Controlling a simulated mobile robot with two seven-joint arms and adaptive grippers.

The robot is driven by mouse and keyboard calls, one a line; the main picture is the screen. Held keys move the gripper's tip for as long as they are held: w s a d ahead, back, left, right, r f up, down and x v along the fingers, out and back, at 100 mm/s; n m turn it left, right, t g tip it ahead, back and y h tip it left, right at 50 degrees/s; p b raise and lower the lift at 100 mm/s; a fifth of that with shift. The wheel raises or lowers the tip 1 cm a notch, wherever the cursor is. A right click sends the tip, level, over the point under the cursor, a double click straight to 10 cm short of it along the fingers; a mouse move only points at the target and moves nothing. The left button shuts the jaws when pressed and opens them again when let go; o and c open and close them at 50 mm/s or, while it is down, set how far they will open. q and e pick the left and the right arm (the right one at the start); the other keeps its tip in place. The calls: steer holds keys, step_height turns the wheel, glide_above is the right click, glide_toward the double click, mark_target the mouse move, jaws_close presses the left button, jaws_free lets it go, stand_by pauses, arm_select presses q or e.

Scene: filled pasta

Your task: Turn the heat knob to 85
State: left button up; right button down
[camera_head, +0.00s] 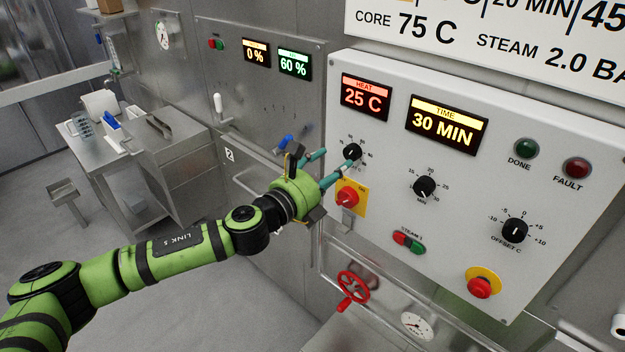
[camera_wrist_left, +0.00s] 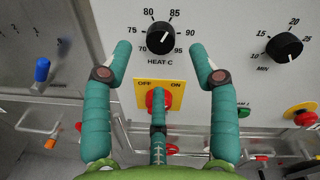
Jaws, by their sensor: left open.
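The black heat knob (camera_head: 352,152) is on the pale control panel, under the red HEAT display (camera_head: 365,96), which reads 25 C. In the left wrist view the heat knob (camera_wrist_left: 160,37) sits in a dial with marks from 70 to 95. My left gripper (camera_head: 339,163) is in front of the panel at this knob. My right gripper is not in view.
Just below is a red switch on a yellow plate (camera_head: 348,197). The MIN knob (camera_head: 424,187), offset knob (camera_head: 515,230) and a red emergency button (camera_head: 480,287) are to the right. A red valve wheel (camera_head: 352,287) is below. A blue-handled lever (camera_wrist_left: 42,70) is left.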

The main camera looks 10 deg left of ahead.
arm_select(q)
steer(key=v, duration=0.6)
steer(key=shift+a, duration=0.1)
